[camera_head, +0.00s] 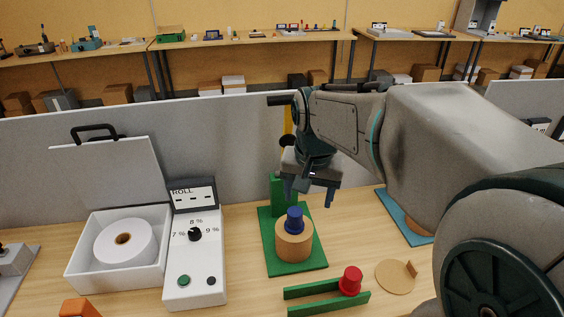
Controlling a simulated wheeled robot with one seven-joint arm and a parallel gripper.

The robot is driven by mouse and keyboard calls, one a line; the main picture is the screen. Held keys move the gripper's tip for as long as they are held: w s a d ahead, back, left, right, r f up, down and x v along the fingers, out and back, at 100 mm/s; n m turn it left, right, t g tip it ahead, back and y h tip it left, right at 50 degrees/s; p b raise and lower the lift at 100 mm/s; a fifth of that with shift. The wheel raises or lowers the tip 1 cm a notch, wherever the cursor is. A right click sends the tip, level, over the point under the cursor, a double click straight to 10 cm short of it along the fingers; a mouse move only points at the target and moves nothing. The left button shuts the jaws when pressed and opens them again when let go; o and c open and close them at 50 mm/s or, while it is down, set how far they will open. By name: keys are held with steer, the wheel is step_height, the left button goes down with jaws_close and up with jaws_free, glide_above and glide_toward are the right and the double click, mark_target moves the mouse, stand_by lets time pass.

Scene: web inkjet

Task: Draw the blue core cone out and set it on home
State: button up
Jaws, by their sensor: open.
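The blue core cone (295,219) sits upright in the top of a tan roll (294,243). The roll stands on a green base plate (314,262) with a green upright block (278,190) at its back. My gripper (308,198) is open, pointing down, above and slightly right of the blue cone, with nothing between its fingers. No thing in view is legibly labelled home, so I cannot tell which place that is.
A red cone (350,279) stands at green rails (318,297) in front. A tan disc (396,276) lies to their right. A control box (195,264) and a white tray (80,266) with a white roll (125,243) are left. A grey partition (40,165) stands behind.

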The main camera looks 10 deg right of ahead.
mark_target(295, 211)
steer(key=w+f+m+g+b, duration=0.2)
steer(key=w+f+m, duration=0.25)
steer(key=w, duration=0.65)
step_height(295, 211, down, 14)
steer(key=shift+w+d+f+p, duration=0.1)
steer(key=shift+w+f+p, duration=0.1)
steer(key=shift+p, duration=0.55)
steer(key=c, duration=1.1)
